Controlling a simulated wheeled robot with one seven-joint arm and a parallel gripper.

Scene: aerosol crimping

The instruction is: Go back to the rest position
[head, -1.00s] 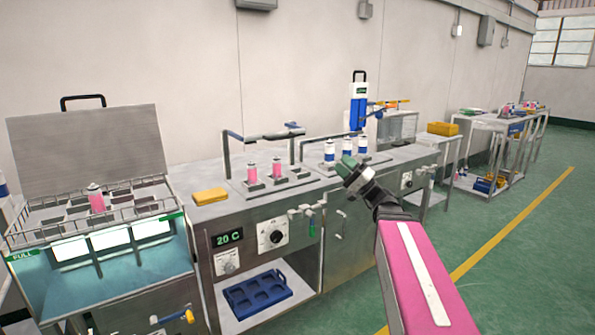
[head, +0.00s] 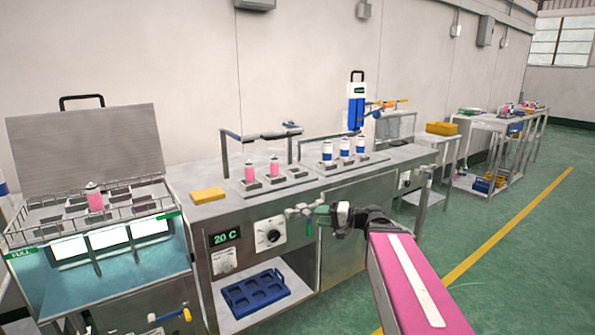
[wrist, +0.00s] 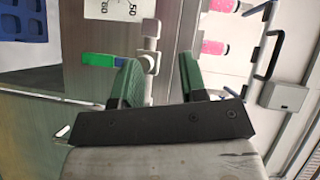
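My gripper (head: 324,214) is in front of the metal workbench (head: 340,180), below its top edge and near the taps on its front. In the wrist view, the two green fingers of my gripper (wrist: 160,68) stand apart with nothing between them. A valve with a green handle (wrist: 97,60) shows beyond the fingers; I cannot tell its exact distance. Two pink cans (head: 261,169) stand in the left rack on the bench, and they also show at the upper right of the wrist view (wrist: 214,47). Several white-and-blue cans (head: 344,148) stand in the rack to the right.
An open-lidded water bath (head: 95,225) with one pink can (head: 94,198) is at the left. A yellow block (head: 208,195) lies on the bench. A blue tray (head: 256,292) sits on the shelf below. Green floor (head: 520,240) is clear at the right.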

